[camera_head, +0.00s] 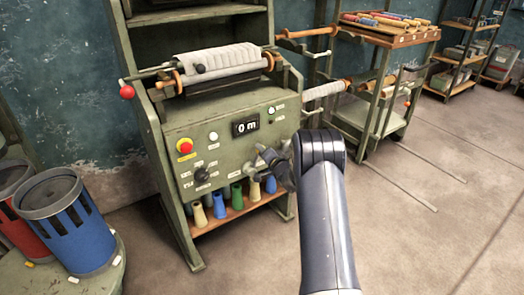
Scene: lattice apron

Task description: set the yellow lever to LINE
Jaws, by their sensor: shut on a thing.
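My gripper (264,158) is at the lower right of the green machine's control panel (232,158), its jaws against the panel front. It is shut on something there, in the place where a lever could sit. The yellow lever itself does not show clearly; my gripper and wrist cover that part of the panel. The lever's position and the LINE marking cannot be read. The panel also carries a red button on a yellow base (185,147), a black knob (202,175) and a display reading 0 m (246,127).
Blue (77,231) and red bins stand on a round table at the left. Several coloured cones stand on the shelf (238,208) below the panel. A trolley (388,38) with rods is at the back right. The floor at right is open.

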